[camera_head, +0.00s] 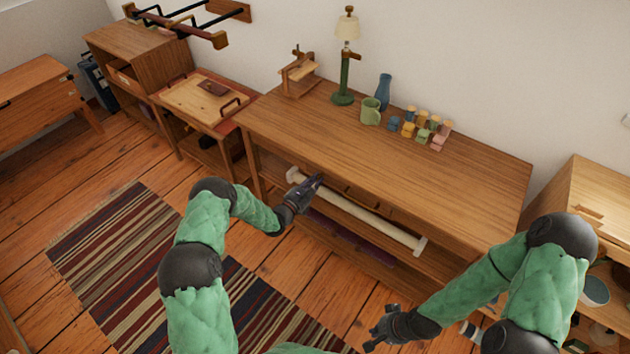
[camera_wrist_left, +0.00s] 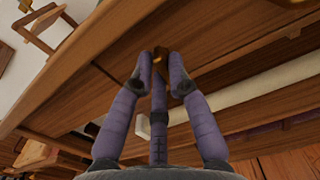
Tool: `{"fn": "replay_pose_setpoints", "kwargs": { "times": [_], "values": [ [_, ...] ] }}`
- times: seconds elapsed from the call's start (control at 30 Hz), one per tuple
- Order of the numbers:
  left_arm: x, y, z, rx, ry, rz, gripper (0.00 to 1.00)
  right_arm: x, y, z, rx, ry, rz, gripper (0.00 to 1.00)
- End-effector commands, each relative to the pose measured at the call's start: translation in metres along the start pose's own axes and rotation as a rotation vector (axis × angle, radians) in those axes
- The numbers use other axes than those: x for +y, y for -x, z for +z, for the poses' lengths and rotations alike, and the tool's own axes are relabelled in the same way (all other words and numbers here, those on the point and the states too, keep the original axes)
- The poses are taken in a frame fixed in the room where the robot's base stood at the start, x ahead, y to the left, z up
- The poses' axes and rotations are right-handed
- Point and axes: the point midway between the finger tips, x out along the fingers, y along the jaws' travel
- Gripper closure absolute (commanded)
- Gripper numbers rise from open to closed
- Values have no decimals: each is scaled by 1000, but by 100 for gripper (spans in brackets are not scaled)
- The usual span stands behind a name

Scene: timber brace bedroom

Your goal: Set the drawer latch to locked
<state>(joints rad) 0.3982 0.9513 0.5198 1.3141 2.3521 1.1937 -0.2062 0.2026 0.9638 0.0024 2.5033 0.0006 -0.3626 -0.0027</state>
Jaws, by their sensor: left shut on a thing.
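The drawer latch (camera_wrist_left: 160,56) is a small brass-brown piece on the wooden front under the tabletop in the left wrist view. My left gripper (camera_wrist_left: 161,68) has its purple fingers closed around it, and they hide part of it. Which way the latch is set cannot be told. In the head view my left gripper (camera_head: 314,182) is at the front of the long wooden table (camera_head: 370,160), and the latch is hidden behind it. My right gripper (camera_head: 374,329) is apart from the table at the lower middle, with its fingers spread and nothing seen between them.
A striped rug (camera_head: 120,240) lies on the floor.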

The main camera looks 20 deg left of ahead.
Motion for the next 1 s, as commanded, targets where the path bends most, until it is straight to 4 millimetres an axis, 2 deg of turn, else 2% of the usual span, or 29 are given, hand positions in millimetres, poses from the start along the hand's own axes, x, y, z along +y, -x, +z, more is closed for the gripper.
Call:
{"fn": "replay_pose_setpoints", "kwargs": {
  "times": [1.0],
  "values": [
    [-5,0,1,1,-940,-2,100,-4,12,0,0,0,0,100]
  ]
}}
